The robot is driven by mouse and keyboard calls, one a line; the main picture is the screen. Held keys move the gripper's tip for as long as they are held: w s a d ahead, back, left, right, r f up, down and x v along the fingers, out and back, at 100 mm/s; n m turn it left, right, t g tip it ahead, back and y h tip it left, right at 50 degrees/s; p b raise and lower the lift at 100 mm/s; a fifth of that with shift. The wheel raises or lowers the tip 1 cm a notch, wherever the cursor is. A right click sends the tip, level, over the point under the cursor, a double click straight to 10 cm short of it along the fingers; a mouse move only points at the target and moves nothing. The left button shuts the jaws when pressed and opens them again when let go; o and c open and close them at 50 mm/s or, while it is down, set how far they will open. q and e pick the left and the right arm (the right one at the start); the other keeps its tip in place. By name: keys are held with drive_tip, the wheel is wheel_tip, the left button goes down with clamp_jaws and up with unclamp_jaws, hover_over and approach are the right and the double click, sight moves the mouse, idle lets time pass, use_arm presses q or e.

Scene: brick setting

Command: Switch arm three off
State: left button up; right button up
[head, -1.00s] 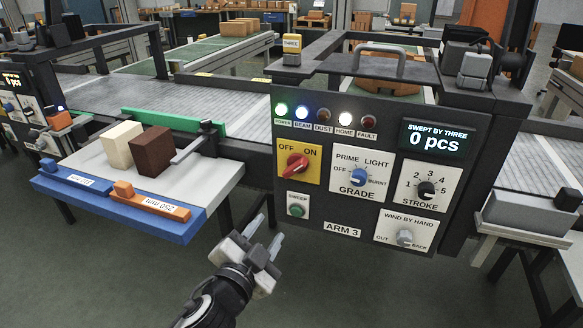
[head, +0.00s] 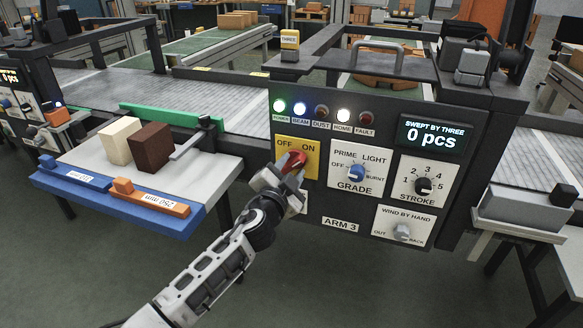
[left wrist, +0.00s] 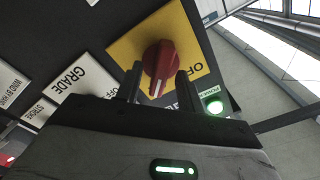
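The arm three panel (head: 350,206) carries a yellow OFF/ON plate (head: 311,146) with a red knob (head: 297,158). In the left wrist view the red knob (left wrist: 160,60) has its white pointer line toward the gripper, on the ON side. My left gripper (head: 283,172) is at the knob in the head view and hides part of it. In the left wrist view my left gripper (left wrist: 158,84) has its two fingers apart, one on each side of the knob; contact cannot be told. The green POWER lamp (head: 280,106) is lit. My right gripper is not in view.
The GRADE knob (head: 356,172) is right of the red knob, with STROKE (head: 424,186) and WIND BY HAND (head: 403,232) knobs farther right. A side table (head: 225,172) with cream (head: 120,140) and brown (head: 151,148) blocks stands left of the arm.

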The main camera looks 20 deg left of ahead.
use_arm(q)
drive_tip(key=shift+w, duration=0.35)
clamp_jaws()
